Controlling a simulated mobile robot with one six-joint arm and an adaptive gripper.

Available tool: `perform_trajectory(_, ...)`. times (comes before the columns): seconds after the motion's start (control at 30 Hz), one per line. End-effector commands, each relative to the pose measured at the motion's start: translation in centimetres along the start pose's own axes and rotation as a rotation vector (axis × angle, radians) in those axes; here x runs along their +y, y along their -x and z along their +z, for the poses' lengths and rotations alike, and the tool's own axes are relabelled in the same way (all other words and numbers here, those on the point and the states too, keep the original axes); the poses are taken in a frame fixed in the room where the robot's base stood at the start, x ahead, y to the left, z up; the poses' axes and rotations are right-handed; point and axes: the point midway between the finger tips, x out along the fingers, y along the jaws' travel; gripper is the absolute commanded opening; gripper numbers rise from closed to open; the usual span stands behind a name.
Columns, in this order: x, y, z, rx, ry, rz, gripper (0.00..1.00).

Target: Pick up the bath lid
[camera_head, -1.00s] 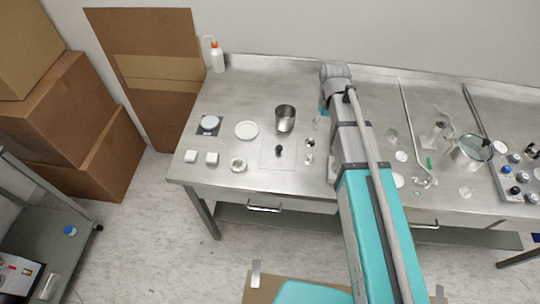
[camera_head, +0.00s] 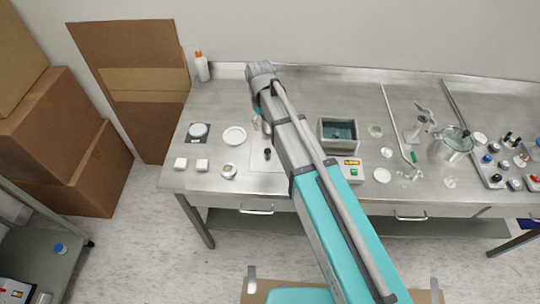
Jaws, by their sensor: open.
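A grey water bath (camera_head: 324,146) stands on the steel bench just right of my arm. Its rectangular top shows a dark bluish inside, and its front panel has a green button. I cannot make out for certain which thing is the bath lid. My arm reaches up over the bench from the lower right. My gripper (camera_head: 258,110) hangs below the grey wrist, left of the bath and apart from it. It is open, small and partly hidden by the arm, with nothing visible in it.
On the left lie a scale (camera_head: 199,140), a white dish (camera_head: 234,136) and small white blocks (camera_head: 181,163). A bottle (camera_head: 202,68) stands at the back left.

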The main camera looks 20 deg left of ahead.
Motion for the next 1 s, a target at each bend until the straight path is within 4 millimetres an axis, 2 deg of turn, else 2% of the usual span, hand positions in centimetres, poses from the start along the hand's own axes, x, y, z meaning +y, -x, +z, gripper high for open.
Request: perform_trajectory(1.0,0.1,-7.8,0.0,0.000,-0.002,0.000,0.79)
